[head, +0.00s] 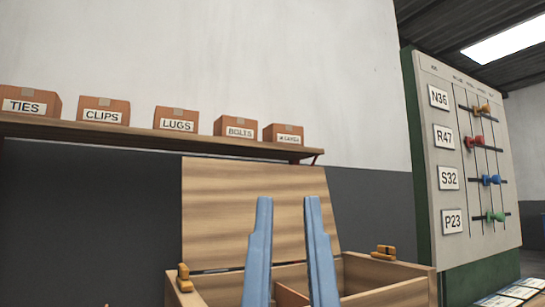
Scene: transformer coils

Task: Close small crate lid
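The small wooden crate (398,292) stands at the bottom of the head view, its near part cut off by the lower edge. Its lid (218,215) is open and stands up at the back, leaning slightly backward. Orange-brown fittings sit at the crate's left (184,278) and right (384,252) sides. Inside, a divider shows low between and beside the fingers. My gripper (288,200) has two blue fingers pointing up, apart with nothing between them. They appear in front of the lid and hide part of it; whether they touch it I cannot tell.
A wall shelf (150,136) above and behind the lid holds several labelled cardboard boxes (100,110). A green-framed board (470,160) with tags and coloured sliders stands at right. Cards (500,300) lie at the bottom right.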

